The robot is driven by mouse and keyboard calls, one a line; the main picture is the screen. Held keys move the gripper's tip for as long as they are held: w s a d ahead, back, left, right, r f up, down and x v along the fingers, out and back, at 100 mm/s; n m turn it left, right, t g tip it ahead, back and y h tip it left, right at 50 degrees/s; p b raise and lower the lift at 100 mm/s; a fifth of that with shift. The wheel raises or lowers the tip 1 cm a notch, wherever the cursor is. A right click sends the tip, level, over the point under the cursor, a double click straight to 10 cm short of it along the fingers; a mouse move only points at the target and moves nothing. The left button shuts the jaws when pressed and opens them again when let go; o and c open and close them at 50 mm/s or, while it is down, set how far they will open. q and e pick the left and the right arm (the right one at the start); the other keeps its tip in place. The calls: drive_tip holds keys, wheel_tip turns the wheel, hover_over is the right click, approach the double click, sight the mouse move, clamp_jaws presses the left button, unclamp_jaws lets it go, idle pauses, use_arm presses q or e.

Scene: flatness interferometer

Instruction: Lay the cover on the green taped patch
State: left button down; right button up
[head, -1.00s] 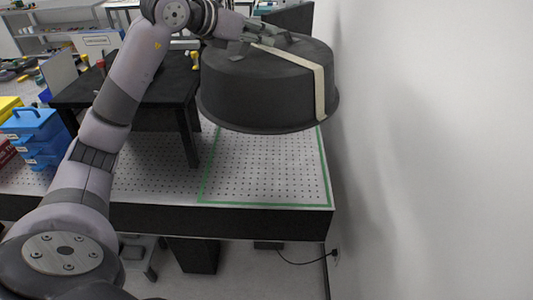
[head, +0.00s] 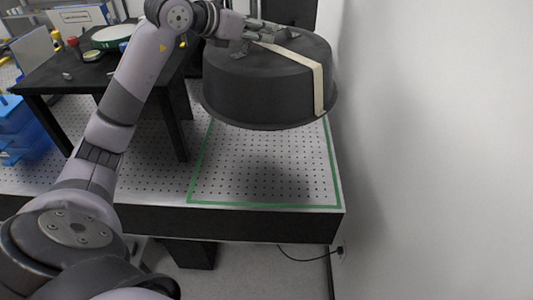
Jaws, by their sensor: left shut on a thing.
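The cover (head: 258,92) is a large round black lid with a flared rim and a pale strap (head: 317,84) over its top and side. My left gripper (head: 268,36) is shut on it at the top. The cover hangs in the air above the table, roughly level. The green taped patch (head: 262,205) is a green outline on the perforated tabletop at its right front corner. The cover hides the far part of the patch, and a soft shadow falls inside the outline. My right gripper is not in view.
A black raised stand (head: 60,78) with small items on it is left of the patch. Blue boxes (head: 22,130) sit at the far left. A white wall (head: 430,150) runs close along the right side. The tabletop (head: 235,155) inside the tape looks empty where visible.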

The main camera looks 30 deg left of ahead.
sight(261, 47)
use_arm(q)
drive_tip(key=f, duration=0.2)
drive_tip(key=f+b, duration=0.1)
drive_tip(key=f, duration=0.1)
drive_tip(key=shift+w+a+f, duration=0.1)
drive_tip(key=shift+w+a, duration=0.05)
drive_tip(key=shift+w, duration=0.05)
wheel_tip(261, 47, down, 20)
drive_tip(key=p, duration=0.3)
drive_tip(key=shift+r, duration=0.25)
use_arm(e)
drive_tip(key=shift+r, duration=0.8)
use_arm(q)
drive_tip(key=c, duration=1.4)
unclamp_jaws()
drive_tip(key=shift+s, duration=0.1)
drive_tip(key=shift+c, duration=0.2)
drive_tip(key=b+v, duration=0.2)
drive_tip(key=v, duration=1)
drive_tip(key=shift+b, duration=0.35)
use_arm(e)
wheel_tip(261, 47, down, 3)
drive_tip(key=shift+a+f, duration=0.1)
